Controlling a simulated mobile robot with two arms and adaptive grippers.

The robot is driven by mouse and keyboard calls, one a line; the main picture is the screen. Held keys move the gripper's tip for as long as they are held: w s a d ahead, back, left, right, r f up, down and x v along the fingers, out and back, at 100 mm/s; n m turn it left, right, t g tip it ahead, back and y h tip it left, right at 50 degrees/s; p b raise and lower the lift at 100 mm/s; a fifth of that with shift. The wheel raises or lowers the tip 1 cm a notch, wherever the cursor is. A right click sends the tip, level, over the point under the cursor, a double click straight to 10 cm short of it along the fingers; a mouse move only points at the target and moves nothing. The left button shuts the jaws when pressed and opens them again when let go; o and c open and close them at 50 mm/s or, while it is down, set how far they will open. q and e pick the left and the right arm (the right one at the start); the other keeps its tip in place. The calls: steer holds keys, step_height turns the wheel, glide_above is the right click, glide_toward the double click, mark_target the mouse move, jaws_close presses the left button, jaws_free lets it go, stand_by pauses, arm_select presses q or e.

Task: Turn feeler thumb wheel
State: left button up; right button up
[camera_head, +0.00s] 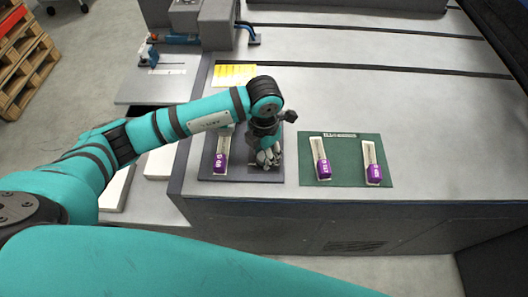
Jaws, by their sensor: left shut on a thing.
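My left gripper (268,158) points down over the right part of a dark mat (205,175) near the front edge of the grey machine top. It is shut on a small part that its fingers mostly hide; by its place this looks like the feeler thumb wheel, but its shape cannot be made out. A pale strip with a purple end (220,164) lies on the same mat, just left of the gripper and partly under my arm. My right gripper is not in view.
A green mat (346,146) to the right holds two pale strips with purple ends, one on the left (322,169) and one on the right (373,175). A yellow card (233,75) lies behind my arm. The machine top (440,120) is clear at right.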

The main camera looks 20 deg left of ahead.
mark_target(264, 156)
arm_select(q)
steer(key=shift+c, duration=1.2)
steer(key=m+b, duration=0.1)
steer(key=b, duration=0.1)
steer(key=m+b, duration=0.2)
steer(key=shift+f+m+b, duration=0.2)
steer(key=shift+m+b, duration=0.1)
steer(key=shift+b, duration=0.05)
steer(key=shift+r+m, duration=0.2)
steer(key=shift+m, duration=0.1)
steer(key=o, duration=1.1)
steer(key=shift+o, duration=0.2)
step_height(264, 156, up, 12)
